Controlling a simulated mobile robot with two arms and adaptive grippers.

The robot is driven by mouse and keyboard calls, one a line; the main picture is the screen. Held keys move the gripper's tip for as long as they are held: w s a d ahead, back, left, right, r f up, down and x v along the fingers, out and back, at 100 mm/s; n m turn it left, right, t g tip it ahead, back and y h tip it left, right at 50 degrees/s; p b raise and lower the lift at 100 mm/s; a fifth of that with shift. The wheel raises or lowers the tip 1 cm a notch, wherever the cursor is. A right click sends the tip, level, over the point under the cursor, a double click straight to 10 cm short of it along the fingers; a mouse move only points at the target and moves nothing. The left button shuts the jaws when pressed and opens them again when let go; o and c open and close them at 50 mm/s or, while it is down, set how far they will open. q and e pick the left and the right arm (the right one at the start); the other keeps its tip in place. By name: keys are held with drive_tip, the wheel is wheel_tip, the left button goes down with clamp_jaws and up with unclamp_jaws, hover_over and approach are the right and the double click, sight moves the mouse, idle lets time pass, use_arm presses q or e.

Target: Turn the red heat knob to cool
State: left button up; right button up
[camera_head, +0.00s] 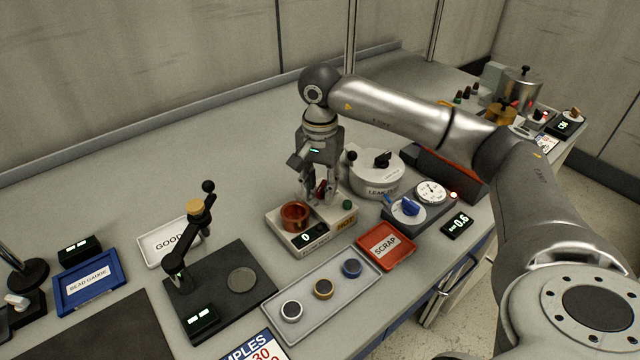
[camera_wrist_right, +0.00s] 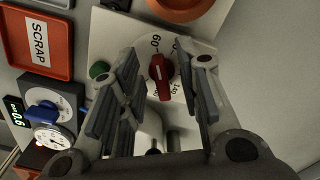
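The red heat knob (camera_wrist_right: 161,76) is a pointer knob on a white dial with numbers, in the right wrist view. In the head view the red knob (camera_head: 320,186) is partly hidden by my right gripper. The knob belongs to a pale heater unit (camera_head: 342,222) with a copper-coloured cup (camera_head: 295,216) and a display reading 0. My right gripper (camera_head: 312,198) points down over the knob. In the right wrist view its open fingers (camera_wrist_right: 160,90) stand on either side of the knob, with gaps between. My left gripper is not in view.
A green button (camera_head: 347,205) sits on the heater unit near my right gripper. A round white lidded pot (camera_head: 377,177) stands close behind. A blue valve (camera_head: 408,208), a gauge (camera_head: 431,191) and a red scrap tray (camera_head: 386,246) are to the right. A tray with small cups (camera_head: 335,297) lies in front.

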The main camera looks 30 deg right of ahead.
sight(320, 188)
drive_tip(key=shift+r, duration=0.1)
wheel_tip(320, 188, up, 12)
idle(0.5)
idle(0.5)
